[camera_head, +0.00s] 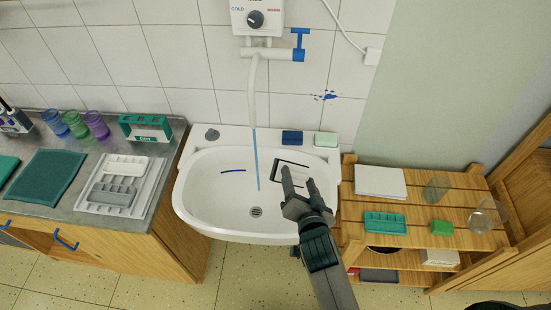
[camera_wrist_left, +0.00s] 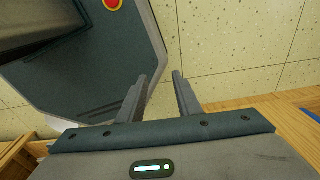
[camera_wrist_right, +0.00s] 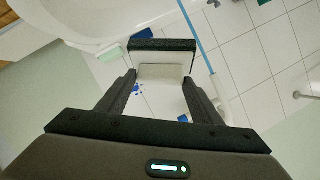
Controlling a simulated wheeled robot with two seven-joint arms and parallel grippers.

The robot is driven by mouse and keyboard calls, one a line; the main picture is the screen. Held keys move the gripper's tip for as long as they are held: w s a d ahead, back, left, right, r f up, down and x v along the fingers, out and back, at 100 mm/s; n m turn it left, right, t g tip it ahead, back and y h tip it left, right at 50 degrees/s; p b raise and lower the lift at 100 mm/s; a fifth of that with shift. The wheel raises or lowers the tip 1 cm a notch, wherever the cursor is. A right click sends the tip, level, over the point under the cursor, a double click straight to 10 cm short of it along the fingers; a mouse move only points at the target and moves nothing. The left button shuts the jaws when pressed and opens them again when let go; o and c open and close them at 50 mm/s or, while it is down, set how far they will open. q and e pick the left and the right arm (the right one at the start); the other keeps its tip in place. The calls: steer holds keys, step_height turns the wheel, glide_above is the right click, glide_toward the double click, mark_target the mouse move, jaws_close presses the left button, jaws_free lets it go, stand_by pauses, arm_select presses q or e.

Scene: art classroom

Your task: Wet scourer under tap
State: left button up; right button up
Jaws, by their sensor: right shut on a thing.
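The scourer (camera_head: 291,163), pale with a dark layer, is held over the right half of the white sink (camera_head: 195,200). In the right wrist view the scourer (camera_wrist_right: 162,45) shows its dark edge and pale body between the fingertips. My right gripper (camera_head: 298,180) is shut on it. The tap (camera_head: 254,80) on the wall heater lets a thin blue stream of water (camera_head: 256,160) fall into the basin, left of the scourer and apart from it in the head view. My left gripper (camera_wrist_left: 160,80) is open and empty above the floor, outside the head view.
A dark blue block (camera_head: 292,137) and a pale green bar (camera_head: 326,139) lie on the sink's back ledge. A wooden shelf (camera_head: 415,240) stands right of the sink. A counter (camera_head: 75,205) with jars and trays stands left.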

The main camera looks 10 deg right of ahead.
arm_select(q)
steer(key=shift+f, duration=0.1)
jaws_close()
step_height(320, 180, down, 13)
steer(key=b, duration=1.3)
steer(key=shift+f+b, duration=0.2)
steer(key=shift+b, duration=0.15)
arm_select(e)
steer(key=w+d+r, duration=0.1)
steer(key=d+r, duration=0.5)
steer(key=d, duration=0.3)
steer(key=shift+w+h, duration=0.3)
steer(key=shift+w, duration=0.05)
arm_select(q)
steer(key=shift+s, duration=0.15)
arm_select(e)
steer(key=shift+s, duration=0.15)
